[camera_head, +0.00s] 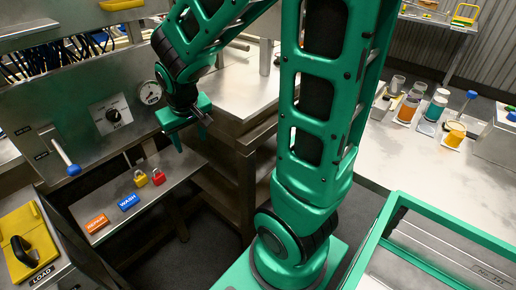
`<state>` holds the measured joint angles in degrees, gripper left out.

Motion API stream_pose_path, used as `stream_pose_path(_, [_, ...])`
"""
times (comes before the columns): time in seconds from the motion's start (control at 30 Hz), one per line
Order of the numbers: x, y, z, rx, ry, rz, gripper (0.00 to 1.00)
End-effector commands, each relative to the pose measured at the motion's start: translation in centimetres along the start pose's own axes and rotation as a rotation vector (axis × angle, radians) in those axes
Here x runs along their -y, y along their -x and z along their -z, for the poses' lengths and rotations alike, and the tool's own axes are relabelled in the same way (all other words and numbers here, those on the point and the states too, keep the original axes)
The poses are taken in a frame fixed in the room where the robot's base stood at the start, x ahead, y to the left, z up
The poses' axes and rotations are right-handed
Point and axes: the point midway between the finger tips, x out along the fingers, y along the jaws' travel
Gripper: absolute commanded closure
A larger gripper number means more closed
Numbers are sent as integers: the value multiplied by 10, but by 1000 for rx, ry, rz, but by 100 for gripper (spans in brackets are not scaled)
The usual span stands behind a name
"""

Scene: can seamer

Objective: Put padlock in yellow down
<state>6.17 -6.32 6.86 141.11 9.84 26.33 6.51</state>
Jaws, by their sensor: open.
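A yellow padlock (140,179) sits on the narrow metal ledge (165,197) below the control panel. A red padlock (158,177) sits just to its right, close beside it. My gripper (190,140) is open, with nothing visible between its fingers. It is above and to the right of both padlocks in the picture, apart from them, near the right end of the panel. Its fingertips are small and partly dark in this view.
Orange (96,222) and blue (128,201) labelled tags lie left of the padlocks. Jars stand on the right bench (428,165).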

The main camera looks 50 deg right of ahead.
Motion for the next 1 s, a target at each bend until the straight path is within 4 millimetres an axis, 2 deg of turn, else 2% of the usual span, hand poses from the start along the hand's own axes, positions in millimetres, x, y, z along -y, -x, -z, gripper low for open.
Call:
stream_pose_path(0.03, [-26,15,-17,33,-49,-19,49])
stream_pose_path(0.1, [-56,32,-46,94,-110,-33,49])
stream_pose_path(0.2, [-86,55,-89,179,-195,-31,49])
stream_pose_path(0.3, [-103,75,-129,253,-265,-9,49])
stream_pose_path(0.43, [-112,91,-165,321,-325,25,49])
stream_pose_path(0.6, [-115,100,-184,358,-353,47,49])
stream_pose_path(1.0, [-115,100,-184,360,-353,47,49])
